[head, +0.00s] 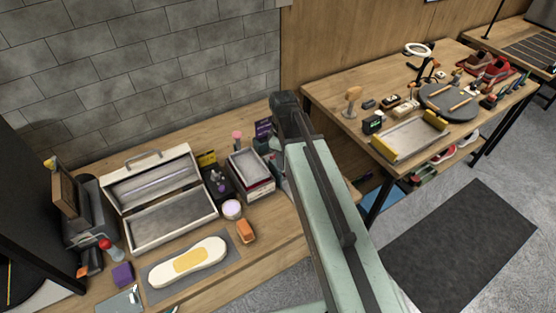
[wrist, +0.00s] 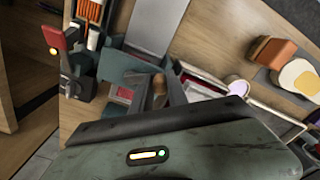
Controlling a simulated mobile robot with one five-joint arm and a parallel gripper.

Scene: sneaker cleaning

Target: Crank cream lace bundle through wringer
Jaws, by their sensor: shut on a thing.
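In the wrist view my gripper (wrist: 159,86) is shut on a brown wooden knob (wrist: 158,93), which looks like the crank handle. A teal body (wrist: 122,66), probably the wringer, stands just left of the fingers. In the head view part of a teal body (head: 266,146) shows at the far end of my arm, beside the stacked trays. My arm hides the gripper and the knob there. I cannot make out the cream lace bundle in either view. The rollers are not clear.
Stacked trays (head: 251,171), an open white box (head: 158,222), a round jar (head: 232,209), an orange block (head: 245,231) and a cream sole (head: 187,262) on a grey mat crowd the bench. A second table (head: 335,104) stands to the right, with open floor in front.

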